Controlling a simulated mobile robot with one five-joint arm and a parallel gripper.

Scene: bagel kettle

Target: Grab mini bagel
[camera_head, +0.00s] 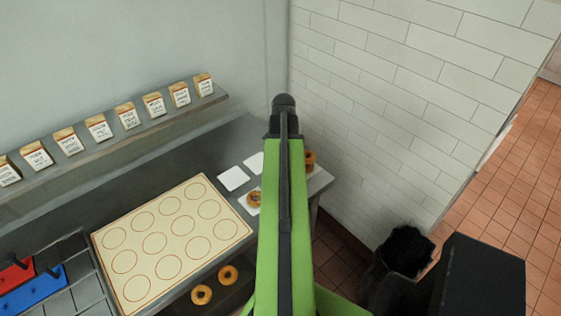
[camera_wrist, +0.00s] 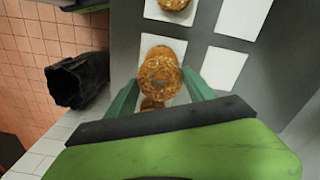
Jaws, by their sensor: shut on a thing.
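In the wrist view, a brown, seed-topped mini bagel (camera_wrist: 160,66) lies between the two green fingers of my gripper (camera_wrist: 160,78). The fingers are shut on its sides. A white paper square (camera_wrist: 149,47) is under or just behind the bagel; I cannot tell whether they touch. Part of another brown piece (camera_wrist: 151,104) shows below the bagel, close to my gripper. In the head view, a bagel (camera_head: 310,157) shows just right of my green arm, which hides my gripper there.
Another bagel (camera_head: 254,199) sits on a paper square left of my arm. Empty white squares (camera_head: 233,178) lie nearby. A black bin (camera_head: 404,250) stands right; a tiled wall (camera_head: 410,80) rises behind.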

